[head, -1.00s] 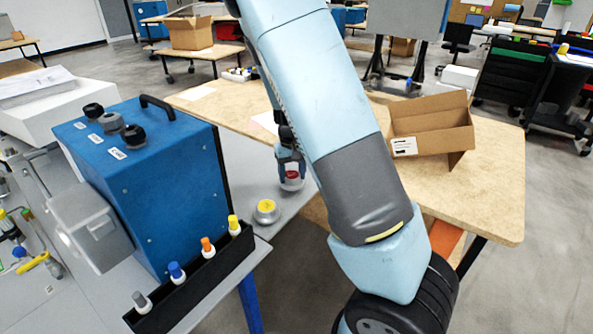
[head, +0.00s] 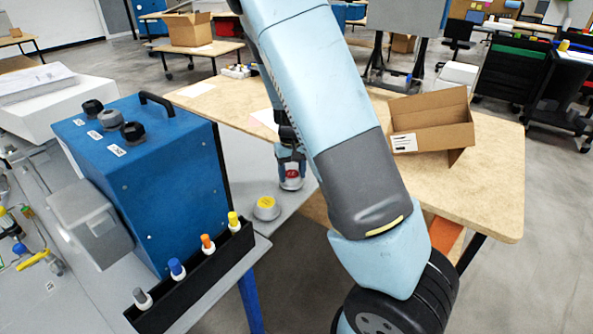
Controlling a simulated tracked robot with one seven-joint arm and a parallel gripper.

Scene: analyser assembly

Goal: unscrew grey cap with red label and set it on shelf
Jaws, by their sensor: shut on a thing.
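The grey cap with a red label (head: 292,173) is at the grey shelf surface, right of the blue box. My gripper (head: 290,165) reaches down behind my arm and is shut on this cap. The red label faces up between the fingers. I cannot tell whether the cap touches the surface below. A similar grey cap with a yellow label (head: 266,207) rests on the grey shelf (head: 245,165), just left of and nearer than my gripper.
The blue box (head: 165,190) with black knobs stands at the left. A black rack (head: 200,272) holds several bottles with coloured caps along the front edge. A wooden table (head: 490,190) with an open cardboard box (head: 432,125) lies to the right.

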